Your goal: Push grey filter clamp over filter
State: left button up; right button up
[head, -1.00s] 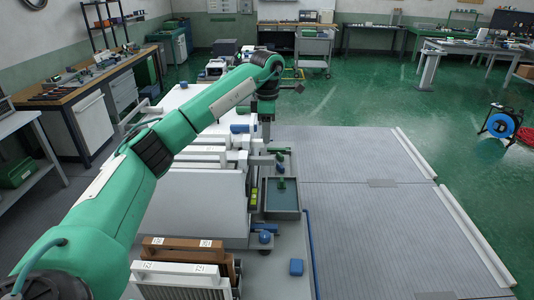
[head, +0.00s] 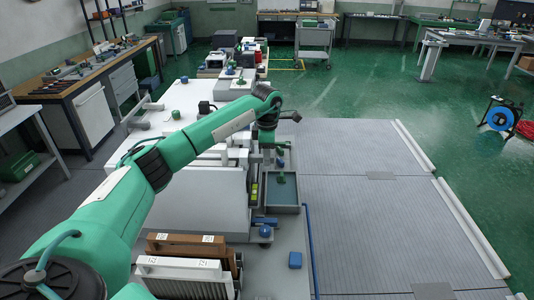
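My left arm reaches in from the left over the white damper box (head: 195,205). Its gripper (head: 268,158) points down at the box's right side, by the narrow tray. The fingers are small and dark here, and I cannot tell whether they are open or shut. In front stand a white-framed filter (head: 185,267) with a pleated front and a brown-framed one (head: 187,242) behind it. I cannot make out the grey filter clamp for certain; pale grey bars lie partly hidden behind my arm on top of the box. My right gripper is not in view.
A grey tray (head: 282,209) with a green item (head: 281,177) lies right of the box. Workbenches (head: 95,75) stand at the left. The grey floor platform (head: 365,210) at the right is clear.

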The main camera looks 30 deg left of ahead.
aim_at(255, 155)
pick_arm(q)
grip_shut()
jog(key=shift+s+a+b, duration=0.3)
jog(key=shift+s+a, duration=0.1)
jog(key=shift+a, duration=0.3)
jog(key=shift+s+a+b, duration=0.3)
jog(key=shift+s+a, duration=0.1)
jog(key=shift+a, duration=0.3)
jog(key=shift+s+a, duration=0.2)
jog(key=shift+a, duration=0.1)
grip_release()
jog(key=shift+o, duration=1.1)
jog(key=shift+s+a, duration=0.1)
